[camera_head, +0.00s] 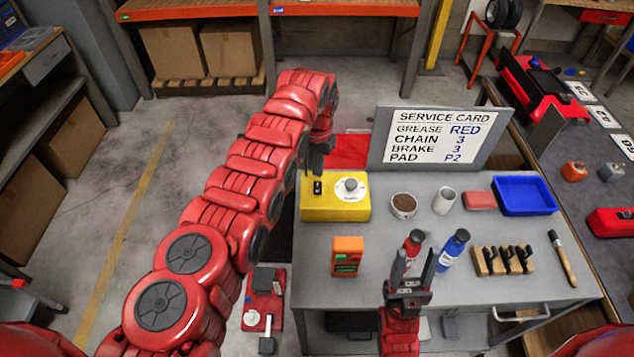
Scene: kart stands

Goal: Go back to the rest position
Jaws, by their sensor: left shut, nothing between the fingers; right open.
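My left arm reaches in from the left. Its gripper (318,160) points down at the yellow box's back edge, shut with nothing in it. The yellow box (318,207) has a black switch and a white dial, and stands at the table's left back. My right gripper (408,270) is open over the table's front middle, its fingers pointing away from me. A red-labelled bottle (414,240) shows just beyond its fingers; I cannot tell whether they touch. A blue bottle (455,246) lies or stands tilted just right of the fingers.
The grey table (385,215) also holds an orange box (348,256), a brown-filled bowl (403,205), a white cup (444,200), a blue tray (553,206), a rack of black-handled parts (480,262) and a brush (561,257). A service card sign (435,137) stands at the back.

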